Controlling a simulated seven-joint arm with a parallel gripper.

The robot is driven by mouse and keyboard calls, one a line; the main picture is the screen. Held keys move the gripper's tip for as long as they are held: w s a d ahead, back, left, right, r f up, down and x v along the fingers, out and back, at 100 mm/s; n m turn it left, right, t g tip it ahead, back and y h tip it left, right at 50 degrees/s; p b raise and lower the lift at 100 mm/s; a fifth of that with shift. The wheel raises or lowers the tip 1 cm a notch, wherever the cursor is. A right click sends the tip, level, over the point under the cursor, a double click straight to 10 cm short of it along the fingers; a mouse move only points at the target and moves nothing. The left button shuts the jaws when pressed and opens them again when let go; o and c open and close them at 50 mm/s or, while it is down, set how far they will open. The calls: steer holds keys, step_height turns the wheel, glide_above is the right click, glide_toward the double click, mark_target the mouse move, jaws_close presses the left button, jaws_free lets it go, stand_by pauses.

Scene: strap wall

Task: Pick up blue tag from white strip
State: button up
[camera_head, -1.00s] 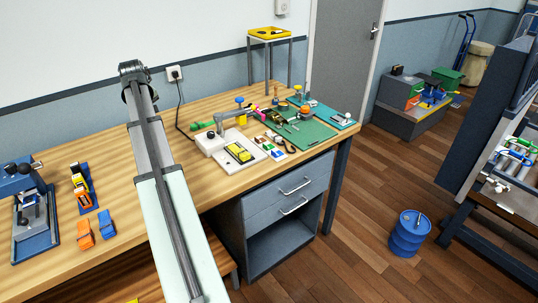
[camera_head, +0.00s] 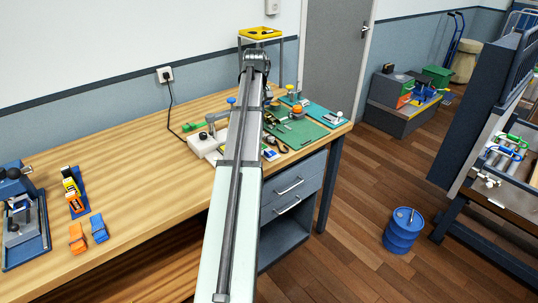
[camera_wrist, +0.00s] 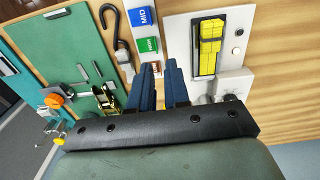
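The blue tag (camera_wrist: 143,17), marked MID, lies on the white strip (camera_wrist: 146,33) near the top of the wrist view. A green tag (camera_wrist: 148,46), marked HIGH, lies below it on the same strip. My gripper (camera_wrist: 159,68) has two dark blue fingers, apart with a narrow empty gap between them. The fingertips are just below the green tag in the picture, and the blue tag is further up. Their height above the strip cannot be told. In the head view my arm hides most of the strip and the gripper.
A white plate with a yellow strap piece (camera_wrist: 209,45) is to the right in the wrist view. A black hook (camera_wrist: 113,30) and a green mat (camera_wrist: 55,45) are to the left. A ratchet buckle (camera_wrist: 108,100) lies by the mat. Bare wood shows at far right.

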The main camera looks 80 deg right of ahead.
steer(key=s, duration=0.2)
glide_toward(270, 152)
steer(key=w, duration=0.1)
steer(key=w+a+f, duration=0.1)
steer(key=shift+w+f, duration=0.3)
steer(key=shift+s+a+f, duration=0.1)
steer(key=shift+s+f, duration=0.05)
steer(key=shift+f, duration=0.7)
steer(key=shift+s+a+f, duration=0.1)
steer(key=shift+s+f, duration=0.05)
steer(key=shift+f, duration=0.75)
steer(key=shift+s+a+f, duration=0.1)
steer(key=shift+s+f, duration=0.05)
steer(key=shift+f, duration=0.7)
steer(key=shift+c, duration=0.3)
jaws_close()
